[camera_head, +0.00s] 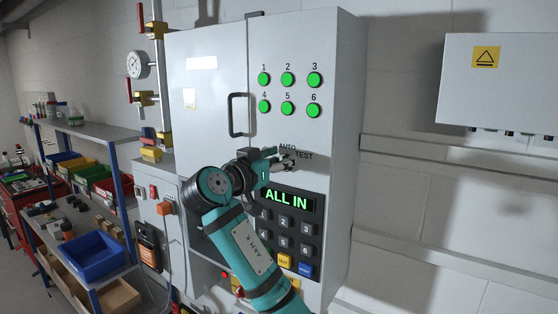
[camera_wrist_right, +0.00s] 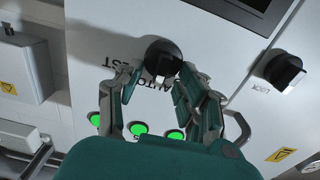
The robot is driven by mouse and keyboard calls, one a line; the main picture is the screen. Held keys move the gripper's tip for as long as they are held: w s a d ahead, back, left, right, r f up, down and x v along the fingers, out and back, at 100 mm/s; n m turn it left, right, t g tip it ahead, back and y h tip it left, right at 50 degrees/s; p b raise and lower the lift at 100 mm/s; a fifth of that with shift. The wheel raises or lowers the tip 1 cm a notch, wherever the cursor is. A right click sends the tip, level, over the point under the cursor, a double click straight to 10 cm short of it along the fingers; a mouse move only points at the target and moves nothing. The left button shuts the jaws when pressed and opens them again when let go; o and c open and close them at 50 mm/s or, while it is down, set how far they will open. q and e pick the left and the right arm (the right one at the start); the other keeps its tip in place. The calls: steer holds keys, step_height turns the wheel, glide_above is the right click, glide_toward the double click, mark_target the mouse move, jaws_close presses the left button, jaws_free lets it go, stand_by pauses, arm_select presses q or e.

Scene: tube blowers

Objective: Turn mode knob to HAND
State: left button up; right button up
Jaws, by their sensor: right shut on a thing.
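The mode knob (camera_wrist_right: 160,57) is a round black knob with a light-marked grip bar, on the pale cabinet front. In the right wrist view, the labels AUTO and TEST are partly visible beside it. My right gripper (camera_head: 284,161) is at the knob in the head view, just below the AUTO and TEST labels, and mostly covers it. In the right wrist view, my right gripper's fingers (camera_wrist_right: 155,84) are on either side of the knob's bar and shut on it. I see no HAND label; the bar's exact setting is hard to tell. My left gripper is not in view.
Green numbered buttons (camera_head: 288,92) are above the knob. A lit ALL IN display (camera_head: 287,197) and keypad (camera_head: 284,233) are below. A second black knob (camera_wrist_right: 284,71) is nearby. A door handle (camera_head: 234,115) protrudes left of my gripper. A shelf with bins (camera_head: 95,257) stands left.

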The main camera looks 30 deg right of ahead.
steer(key=shift+w+a+f+n+b, duration=0.15)
steer(key=shift+n+b, duration=0.5)
steer(key=shift+n, duration=0.35)
steer(key=shift+w+n, duration=0.1)
steer(key=shift+n, duration=0.8)
steer(key=shift+w+a+n+b, duration=0.1)
steer(key=shift+w+n+b, duration=0.1)
steer(key=shift+n, duration=1.2)
steer(key=shift+w+n+b, duration=0.1)
steer(key=shift+n+b, duration=0.05)
steer(key=shift+n, duration=1.25)
steer(key=o, duration=1.1)
steer(key=shift+o, duration=0.2)
steer(key=shift+f, duration=0.1)
